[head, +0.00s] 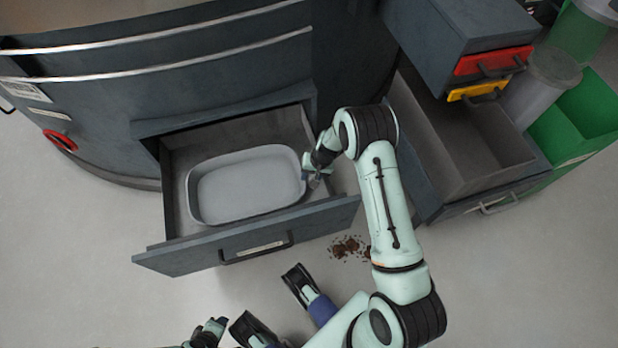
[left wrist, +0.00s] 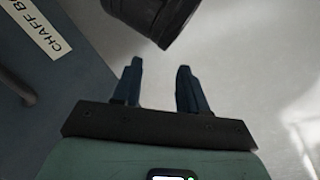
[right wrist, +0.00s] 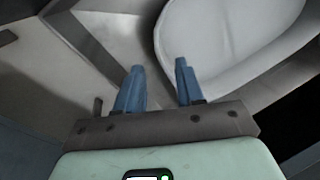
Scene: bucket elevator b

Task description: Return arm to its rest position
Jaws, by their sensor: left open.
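My right gripper (head: 316,182) is inside the open drawer (head: 262,246), beside the right rim of the grey tray (head: 245,188). In the right wrist view its two blue fingers (right wrist: 159,85) are apart with nothing between them, and the tray (right wrist: 225,40) lies just beyond. I cannot tell whether they touch it. My left gripper (head: 214,325) is low at the bottom edge of the head view. In the left wrist view its fingers (left wrist: 158,85) are apart and empty, above the floor, near a drawer front with a "CHAFF B" label (left wrist: 38,32).
A second open drawer (head: 460,150), a cabinet (head: 455,35) with red and yellow bins and a green container (head: 580,125) stand at right. The floor at left is clear.

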